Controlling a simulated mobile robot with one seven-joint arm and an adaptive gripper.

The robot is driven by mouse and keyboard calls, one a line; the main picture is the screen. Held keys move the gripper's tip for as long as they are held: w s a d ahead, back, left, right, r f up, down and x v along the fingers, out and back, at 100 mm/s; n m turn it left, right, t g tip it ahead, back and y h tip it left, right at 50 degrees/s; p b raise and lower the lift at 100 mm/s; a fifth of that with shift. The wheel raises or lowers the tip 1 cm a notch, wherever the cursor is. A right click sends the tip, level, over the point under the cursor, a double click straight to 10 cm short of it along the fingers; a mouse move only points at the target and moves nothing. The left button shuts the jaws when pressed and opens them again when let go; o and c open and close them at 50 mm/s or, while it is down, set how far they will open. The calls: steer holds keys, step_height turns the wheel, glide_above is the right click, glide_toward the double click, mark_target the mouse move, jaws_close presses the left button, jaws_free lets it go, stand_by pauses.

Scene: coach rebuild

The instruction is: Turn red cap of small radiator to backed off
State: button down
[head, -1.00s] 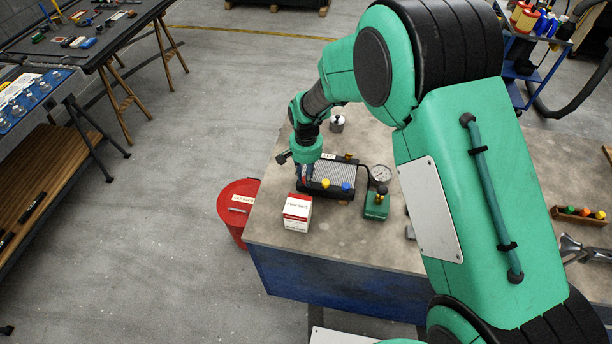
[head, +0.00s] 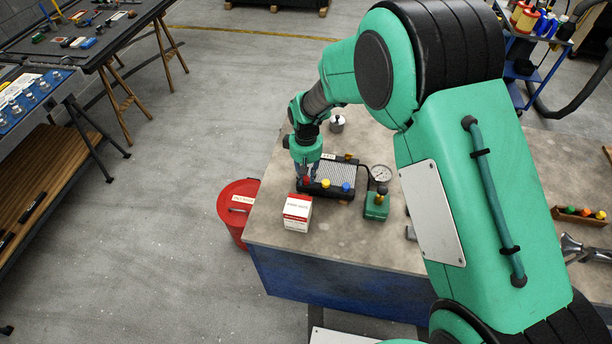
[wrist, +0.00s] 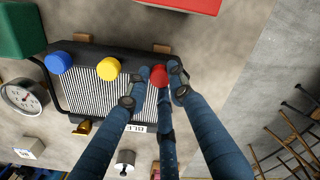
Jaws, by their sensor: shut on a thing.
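The small radiator (head: 338,174) is a black frame with a silver finned face, lying on the bench. Red, yellow and blue caps stand in a row along its near edge in the head view. The red cap (wrist: 159,75) is at the row's end, with the yellow cap (wrist: 108,69) and the blue cap (wrist: 58,62) beside it in the wrist view. My gripper (wrist: 160,82) is shut on the red cap, its blue fingers around it. It also shows from above in the head view (head: 307,175). No mark on the red cap can be read.
A white and red box (head: 297,213) stands close in front of the radiator. A round gauge (head: 381,173) and a green block (head: 376,207) stand at its right. A red bin (head: 236,222) is on the floor at left. The bench top (head: 345,250) is clear in front.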

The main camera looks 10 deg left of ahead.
mark_target(306, 178)
steer(key=n, duration=0.6)
steer(key=shift+w+a+r, duration=0.1)
steer(key=shift+r, duration=0.05)
stand_by(0.5)
steer(key=c, duration=1.6)
jaws_free()
steer(key=shift+o, duration=0.4)
step_height(306, 178, up, 12)
